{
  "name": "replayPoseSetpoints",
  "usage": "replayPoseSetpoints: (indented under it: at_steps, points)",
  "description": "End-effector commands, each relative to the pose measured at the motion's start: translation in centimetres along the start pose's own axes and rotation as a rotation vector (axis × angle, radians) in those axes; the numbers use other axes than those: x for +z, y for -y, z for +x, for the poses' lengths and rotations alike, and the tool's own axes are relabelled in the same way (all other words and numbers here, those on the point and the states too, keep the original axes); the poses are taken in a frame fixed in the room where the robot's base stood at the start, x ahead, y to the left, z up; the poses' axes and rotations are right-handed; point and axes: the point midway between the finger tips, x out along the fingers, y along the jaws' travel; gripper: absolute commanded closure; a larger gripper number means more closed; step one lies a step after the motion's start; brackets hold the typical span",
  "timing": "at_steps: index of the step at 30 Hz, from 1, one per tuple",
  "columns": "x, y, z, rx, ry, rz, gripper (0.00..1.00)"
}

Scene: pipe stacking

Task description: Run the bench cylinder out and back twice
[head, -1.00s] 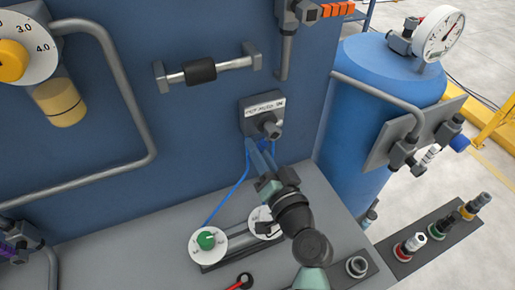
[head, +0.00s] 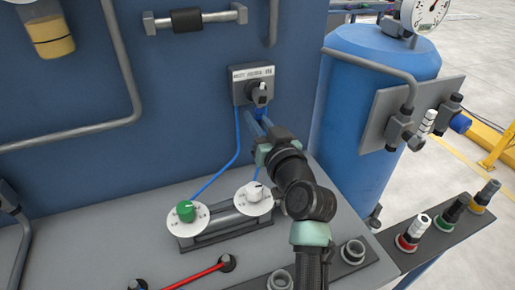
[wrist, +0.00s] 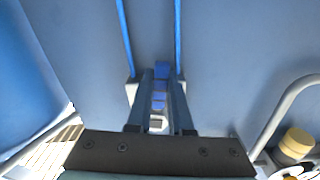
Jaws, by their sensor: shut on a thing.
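A grey hand valve box (head: 240,88) with a printed label is on the blue panel. In the wrist view the fingers (wrist: 159,95) point at the panel, close together. Two blue hoses run from the valve box toward the bench. The bench cylinder (head: 222,233) lies on the grey bench below, with a green knob (head: 186,211) and a white knob (head: 254,191) on round dials. I cannot tell its rod position.
A blue tank (head: 355,110) with a gauge stands to the right. A rail with coloured fittings (head: 440,227) is at the lower right. A red line (head: 197,273) lies on the bench in front of the cylinder. The panel carries grey pipes (head: 125,75).

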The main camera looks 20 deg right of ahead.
Motion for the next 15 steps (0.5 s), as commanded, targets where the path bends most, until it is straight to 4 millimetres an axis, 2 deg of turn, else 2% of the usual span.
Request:
replayPoseSetpoints:
  at_steps: [1, 15]
  points:
    - [0.9, -0.6, -0.1, 0.002, -0.002, -0.047, 1.00]
    - [0.1, -2.8, -0.1, 0.003, 0.001, -0.491, 1.00]
